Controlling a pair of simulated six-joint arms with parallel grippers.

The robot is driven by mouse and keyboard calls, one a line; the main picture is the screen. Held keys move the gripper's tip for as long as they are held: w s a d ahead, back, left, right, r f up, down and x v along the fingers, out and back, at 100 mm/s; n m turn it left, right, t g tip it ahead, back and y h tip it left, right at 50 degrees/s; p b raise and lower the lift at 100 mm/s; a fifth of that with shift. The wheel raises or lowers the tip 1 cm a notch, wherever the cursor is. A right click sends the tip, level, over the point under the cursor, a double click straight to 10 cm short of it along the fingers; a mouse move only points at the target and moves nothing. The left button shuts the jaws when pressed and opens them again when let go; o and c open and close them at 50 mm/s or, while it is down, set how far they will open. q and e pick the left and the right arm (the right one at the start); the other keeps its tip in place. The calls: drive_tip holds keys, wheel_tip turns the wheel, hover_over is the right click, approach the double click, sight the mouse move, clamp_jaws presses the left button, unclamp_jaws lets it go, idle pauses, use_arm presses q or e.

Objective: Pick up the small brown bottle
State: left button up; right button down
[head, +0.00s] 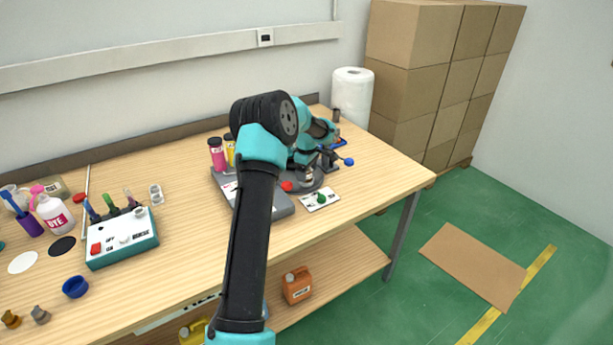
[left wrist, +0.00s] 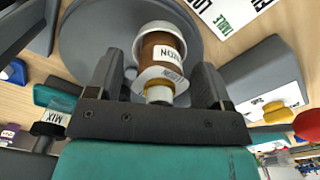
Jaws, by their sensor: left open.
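A small brown bottle (left wrist: 162,52) with a white cap and a white label shows in the left wrist view, over a round grey plate (left wrist: 88,42). My left gripper (left wrist: 158,75) is open, with one finger on each side of the bottle. I cannot tell whether either finger touches it. In the head view my left gripper (head: 322,158) is at the far right part of the table, and the arm hides much of that area. My right gripper is not in view.
A grey device (head: 278,208) with pink and yellow bottles lies behind my arm. A white card with a green knob (head: 320,198) is at its right. A teal switch box (head: 122,240) and dye bottle (head: 55,213) stand at left. A paper roll (head: 351,97) stands behind.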

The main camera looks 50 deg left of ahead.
use_arm(q)
drive_tip(key=shift+c, duration=0.4)
drive_tip(key=c, duration=0.9)
drive_tip(key=shift+r, duration=0.1)
drive_tip(key=shift+c, duration=0.2)
drive_tip(key=shift+r, duration=1.75)
drive_tip(key=s+d+r, duration=0.1)
drive_tip(key=s+d, duration=0.9)
drive_tip(key=d, duration=0.2)
drive_tip(key=shift+s+r, duration=0.15)
drive_tip(key=shift+s, duration=0.15)
